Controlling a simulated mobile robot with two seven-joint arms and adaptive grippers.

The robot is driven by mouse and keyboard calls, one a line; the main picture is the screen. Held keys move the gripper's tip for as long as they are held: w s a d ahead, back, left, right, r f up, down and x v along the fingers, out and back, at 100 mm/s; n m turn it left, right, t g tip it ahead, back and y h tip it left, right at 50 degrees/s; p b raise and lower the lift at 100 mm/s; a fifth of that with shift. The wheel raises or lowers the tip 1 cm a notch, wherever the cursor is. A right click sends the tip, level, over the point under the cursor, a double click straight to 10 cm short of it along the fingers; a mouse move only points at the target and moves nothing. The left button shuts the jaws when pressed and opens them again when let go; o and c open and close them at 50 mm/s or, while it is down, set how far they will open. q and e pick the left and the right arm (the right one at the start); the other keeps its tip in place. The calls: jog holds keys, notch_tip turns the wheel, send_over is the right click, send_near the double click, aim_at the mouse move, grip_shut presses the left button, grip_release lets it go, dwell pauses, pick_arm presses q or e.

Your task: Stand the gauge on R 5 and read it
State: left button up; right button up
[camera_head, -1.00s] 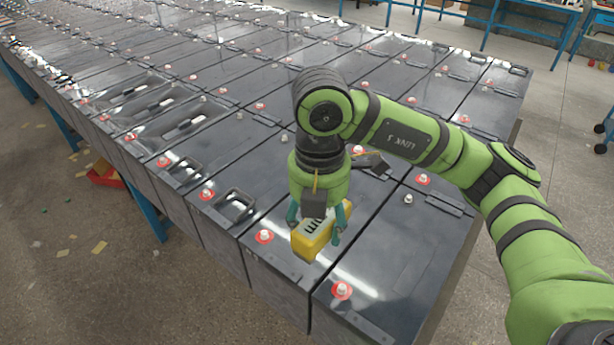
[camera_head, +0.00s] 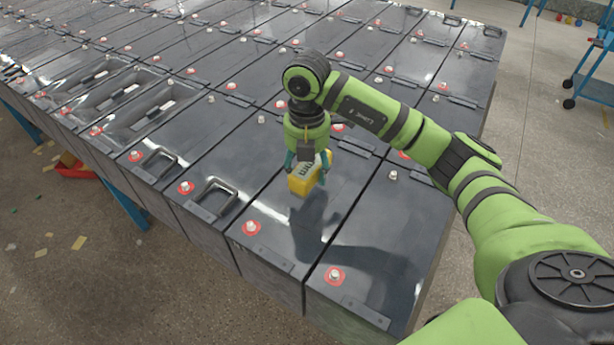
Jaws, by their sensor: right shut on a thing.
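The gauge (camera_head: 303,178) is a small yellow block with dark markings on its side. My right gripper (camera_head: 307,170) is shut on it, one teal finger on each side. The gauge is over the dark lid of the second battery (camera_head: 290,228) from the right end of the front row. I cannot tell whether it touches the lid or hangs just above it. Its reading is too small to make out, and no label naming R 5 is legible. My left gripper is out of view.
Dark batteries stand close together in rows, with red-ringed posts such as the near one (camera_head: 335,275) and raised handles (camera_head: 213,197). A red tray (camera_head: 75,171) lies on the floor at left. A blue trolley (camera_head: 595,88) stands at far right.

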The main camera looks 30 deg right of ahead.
notch_tip(320, 180, down, 3)
jog(key=shift+f+p, duration=0.1)
jog(key=shift+p, duration=0.75)
jog(key=shift+f, duration=0.55)
jog(key=o, duration=1.3)
jog(key=shift+o, duration=0.2)
